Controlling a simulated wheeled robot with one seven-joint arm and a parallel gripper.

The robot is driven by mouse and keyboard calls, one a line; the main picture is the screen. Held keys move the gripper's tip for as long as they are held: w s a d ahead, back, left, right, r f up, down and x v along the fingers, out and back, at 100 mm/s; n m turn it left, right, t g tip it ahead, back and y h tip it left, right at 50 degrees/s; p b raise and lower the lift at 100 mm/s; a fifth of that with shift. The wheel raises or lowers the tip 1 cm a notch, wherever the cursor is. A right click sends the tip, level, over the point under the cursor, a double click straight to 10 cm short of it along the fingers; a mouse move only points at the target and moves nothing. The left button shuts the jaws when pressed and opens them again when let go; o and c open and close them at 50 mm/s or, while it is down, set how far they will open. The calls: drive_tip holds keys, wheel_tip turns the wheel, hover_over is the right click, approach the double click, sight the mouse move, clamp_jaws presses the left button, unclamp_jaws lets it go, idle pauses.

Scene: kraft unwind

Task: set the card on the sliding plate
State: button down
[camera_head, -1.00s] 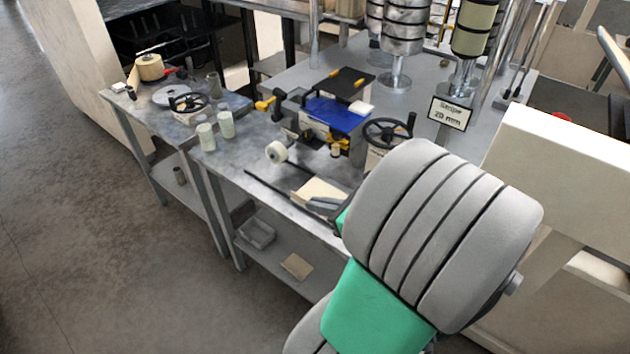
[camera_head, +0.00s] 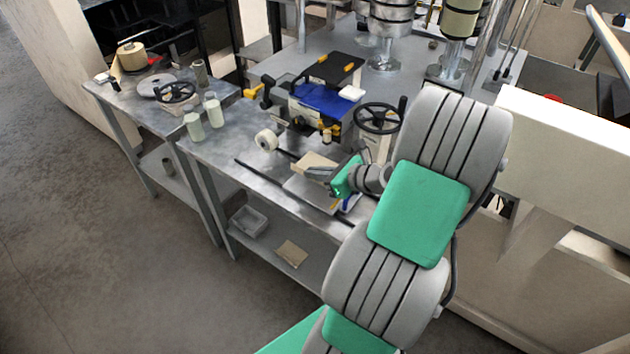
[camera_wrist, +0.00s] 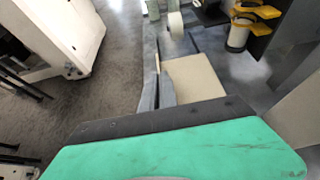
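The card is a beige flat piece (camera_head: 315,162) over the front part of the bench. It also shows in the wrist view (camera_wrist: 196,79), reaching out from my gripper. My gripper (camera_head: 320,173) has its grey fingers at the card's near side and appears shut on it. In the wrist view one finger (camera_wrist: 166,88) lies along the card's left edge; the other is hidden. A pale grey plate (camera_head: 303,191), seemingly the sliding plate, lies beside dark rails just below the card in the picture. My wrist partly covers it. I cannot tell the gap between card and plate.
A white roll (camera_head: 266,139) sits left of the card. Behind stand a machine with a blue top (camera_head: 322,98) and a black handwheel (camera_head: 380,115). A sign post and metal columns rise behind. Bare bench lies front left.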

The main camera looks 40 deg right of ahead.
drive_tip(key=shift+w+d+f, duration=0.35)
drive_tip(key=shift+w+f, duration=0.2)
drive_tip(key=shift+f, duration=0.25)
drive_tip(key=f, duration=0.3)
drive_tip(key=shift+w+d+f+p, duration=0.15)
drive_tip(key=shift+w+f+p, duration=0.05)
drive_tip(key=shift+p, duration=0.15)
drive_tip(key=shift+f, duration=0.65)
drive_tip(key=c, duration=1.6)
unclamp_jaws()
drive_tip(key=shift+c, duration=0.2)
drive_tip(key=shift+r, duration=0.1)
